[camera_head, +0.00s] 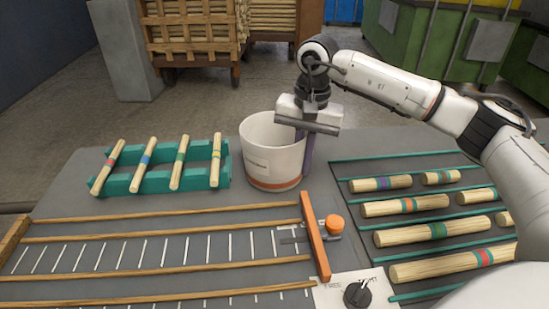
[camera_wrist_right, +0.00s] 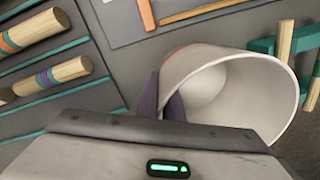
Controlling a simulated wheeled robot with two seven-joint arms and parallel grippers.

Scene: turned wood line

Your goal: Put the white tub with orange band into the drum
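The white tub with orange band (camera_head: 270,160) stands upright at the back middle of the grey table; its orange band runs low around the wall. My right gripper (camera_head: 305,142) reaches down at the tub's right rim, one purple finger outside the wall and one inside. In the right wrist view the tub (camera_wrist_right: 265,75) looks empty, and the fingers (camera_wrist_right: 161,100) lie close against both sides of its wall, seemingly shut on it. Whether the tub's base touches the table is unclear. My left gripper is out of view. I cannot make out a drum.
A teal rack (camera_head: 143,183) with several banded sticks stands left of the tub. Banded wood pieces (camera_head: 380,183) lie between teal strips at right. A ruled board (camera_head: 160,245) with an orange bar and knob lies in front. Wooden crates (camera_head: 195,35) and green bins (camera_head: 415,40) stand behind.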

